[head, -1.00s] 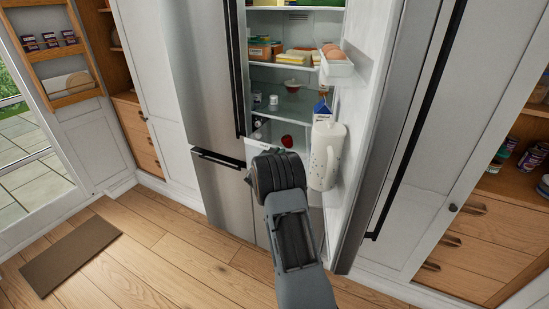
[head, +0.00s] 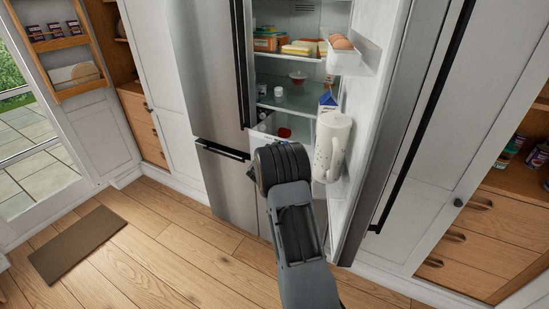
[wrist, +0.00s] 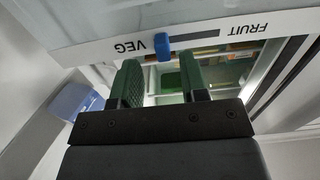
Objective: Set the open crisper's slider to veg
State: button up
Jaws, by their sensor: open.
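The crisper's white label strip (wrist: 100,50) shows in the wrist view, with VEG at the left and FRUIT at the right, both upside down. The blue slider (wrist: 163,47) sits at the VEG end of the dark slot, beside the word VEG. My gripper (wrist: 160,68) is open, its two green-padded fingers just below the strip in the picture. The slider lies between the lines of the fingertips, and no grip on it shows. In the head view the crisper (head: 270,123) is low in the open fridge, partly hidden by my arm.
The open fridge door (head: 390,120) stands to the right of my arm, with a white jug (head: 331,147), a milk carton (head: 327,101) and eggs (head: 342,43) on it. A closed steel door (head: 209,70) is at the left. The wooden floor in front is clear apart from a brown mat (head: 78,245).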

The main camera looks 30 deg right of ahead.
jog(key=b+v, duration=0.2)
jog(key=v, duration=1)
jog(key=shift+s, duration=0.1)
jog(key=w+a+f+n+t+y, duration=0.2)
jog(key=w+a+f+n+y, duration=0.1)
jog(key=a+f+y, duration=0.35)
jog(key=s+a+f+n+g+y, duration=0.1)
jog(key=s+a+n+g+y, duration=0.1)
jog(key=s+a+n+y, duration=0.55)
jog(key=s+a+r+n+g+y, duration=0.1)
jog(key=s+r, duration=0.4)
jog(key=s, duration=0.5)
jog(key=s+a+r+n+g, duration=0.1)
jog(key=s+a+r+g, duration=0.2)
jog(key=s, duration=0.7)
jog(key=shift+s+a+r+g+y, duration=0.35)
jog(key=shift+a+r, duration=0.8)
jog(key=shift+a, duration=0.65)
